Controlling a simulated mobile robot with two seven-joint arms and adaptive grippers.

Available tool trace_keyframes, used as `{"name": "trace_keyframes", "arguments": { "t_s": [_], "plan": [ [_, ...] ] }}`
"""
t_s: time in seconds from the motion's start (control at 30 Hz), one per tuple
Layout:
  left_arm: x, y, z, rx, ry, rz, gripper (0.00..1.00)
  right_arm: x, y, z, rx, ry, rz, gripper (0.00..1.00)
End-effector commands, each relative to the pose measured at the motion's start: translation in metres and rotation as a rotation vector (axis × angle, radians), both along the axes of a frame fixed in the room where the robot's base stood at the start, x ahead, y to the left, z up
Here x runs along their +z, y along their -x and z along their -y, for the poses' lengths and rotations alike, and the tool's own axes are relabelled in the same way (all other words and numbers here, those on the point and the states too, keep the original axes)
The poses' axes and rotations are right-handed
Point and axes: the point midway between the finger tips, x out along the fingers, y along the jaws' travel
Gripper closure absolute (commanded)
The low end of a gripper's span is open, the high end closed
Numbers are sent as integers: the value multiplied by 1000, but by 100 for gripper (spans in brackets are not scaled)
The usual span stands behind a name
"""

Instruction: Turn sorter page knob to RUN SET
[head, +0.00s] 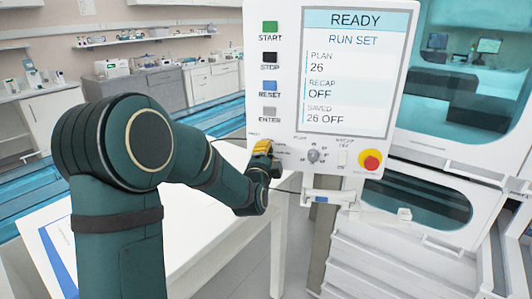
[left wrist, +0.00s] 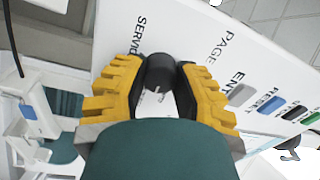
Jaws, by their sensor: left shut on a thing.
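The white control panel (head: 291,80) stands in front of me. Its screen (head: 346,75) reads READY, RUN SET, PLAN 26, RECAP OFF, SAVED 26 OFF. My left gripper (head: 263,150) is at the panel's lower left and hides the knob there in the head view. In the left wrist view, the yellow fingers of the left gripper (left wrist: 159,76) are shut on a dark round knob (left wrist: 160,66), one finger on each side. The words SERVICE and PAGE show on the panel near it. My right gripper is not in view.
START (head: 270,27), STOP (head: 270,56), RESET (head: 269,85) and ENTER (head: 268,112) buttons line the panel's left side. A grey knob (head: 313,156) and a red stop button (head: 370,160) sit to the gripper's right. A white table (head: 200,222) is below my left arm.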

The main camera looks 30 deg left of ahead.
Motion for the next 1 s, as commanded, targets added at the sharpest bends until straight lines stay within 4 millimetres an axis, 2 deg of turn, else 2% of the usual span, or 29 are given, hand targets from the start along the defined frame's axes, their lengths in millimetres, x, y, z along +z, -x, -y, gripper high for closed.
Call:
{"name": "trace_keyframes", "arguments": {
  "t_s": [0.4, 0.93, 0.97, 1.0],
  "plan": [
    [1, -1, 1, -2, -168, -60, 100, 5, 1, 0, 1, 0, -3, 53],
    [0, 0, 1, -2, -188, -70, 100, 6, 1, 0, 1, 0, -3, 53],
    [0, 0, 1, -2, -188, -70, 62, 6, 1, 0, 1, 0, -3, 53],
    [0, 0, 1, -2, -188, -70, 48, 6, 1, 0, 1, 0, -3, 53]
  ]
}}
